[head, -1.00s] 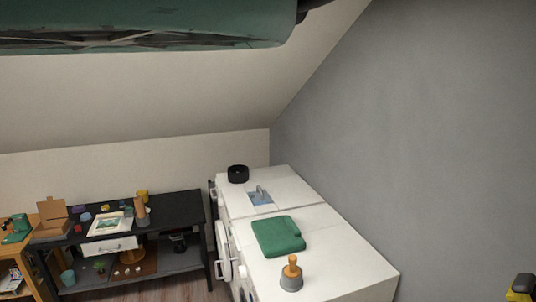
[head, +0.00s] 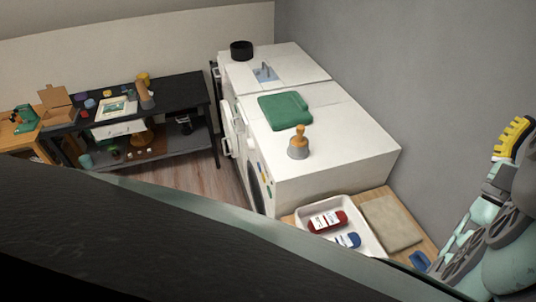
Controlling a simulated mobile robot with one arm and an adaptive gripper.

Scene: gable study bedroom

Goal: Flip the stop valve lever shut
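A small grey lever-like fitting on a pale blue plate (head: 265,73) sits on top of the far white appliance. It is small in view; I cannot tell whether it is the stop valve lever or how it is set. My gripper (head: 514,137) shows at the right edge, with a yellow ridged pad on top, in front of the grey wall. It is well to the right of the fitting and apart from it. Its fingers are seen from the side, so their opening is unclear.
White appliances (head: 320,130) stand along the wall, bearing a black bowl (head: 241,51), a green folded item (head: 285,111) and a wooden-handled tool (head: 299,143). A white tray (head: 372,243) holds red and blue bottles. A cluttered black table (head: 185,93) stands left. Wooden floor lies between.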

